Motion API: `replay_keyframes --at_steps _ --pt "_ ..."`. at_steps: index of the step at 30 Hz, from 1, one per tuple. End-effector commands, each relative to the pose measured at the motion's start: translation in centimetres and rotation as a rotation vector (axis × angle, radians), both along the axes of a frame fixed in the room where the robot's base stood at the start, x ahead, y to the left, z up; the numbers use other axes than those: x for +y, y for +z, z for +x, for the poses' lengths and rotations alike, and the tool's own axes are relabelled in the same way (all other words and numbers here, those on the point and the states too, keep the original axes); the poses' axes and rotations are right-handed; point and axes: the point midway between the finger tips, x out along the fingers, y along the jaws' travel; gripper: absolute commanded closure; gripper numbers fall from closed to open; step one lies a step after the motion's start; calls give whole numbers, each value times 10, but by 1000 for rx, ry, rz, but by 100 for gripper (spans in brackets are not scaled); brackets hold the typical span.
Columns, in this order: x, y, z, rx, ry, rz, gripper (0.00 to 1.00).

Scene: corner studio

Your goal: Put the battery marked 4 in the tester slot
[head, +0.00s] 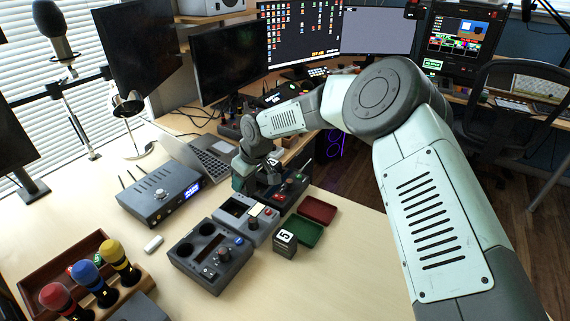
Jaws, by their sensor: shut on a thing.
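My gripper (257,178) is above the row of grey devices, pointing down. It is shut on a dark block-like battery (273,163) with a white label; the mark is too small to read, and the fingers hide much of the block. Another dark block battery (285,244), marked 5, stands upright on the table in front of that unit, apart from my gripper.
A grey box (212,262) with round holes stands front left, and a dark unit with buttons (290,190) stands right of my gripper. Green (309,233) and red (318,209) trays lie to the right. A router-like box (158,197) and laptop (196,158) are left.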

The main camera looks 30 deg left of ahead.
Motion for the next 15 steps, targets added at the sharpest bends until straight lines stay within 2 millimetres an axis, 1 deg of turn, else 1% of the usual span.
replay_keyframes --at_steps 1,3,6,11,15 --pt "11 -8 -8 2 21 1 98" --pt "20 -15 -16 0 43 1 98" --pt "28 -22 -22 0 61 1 98" --pt "31 -31 -25 0 68 0 98" --pt "30 -44 -25 1 68 0 98"
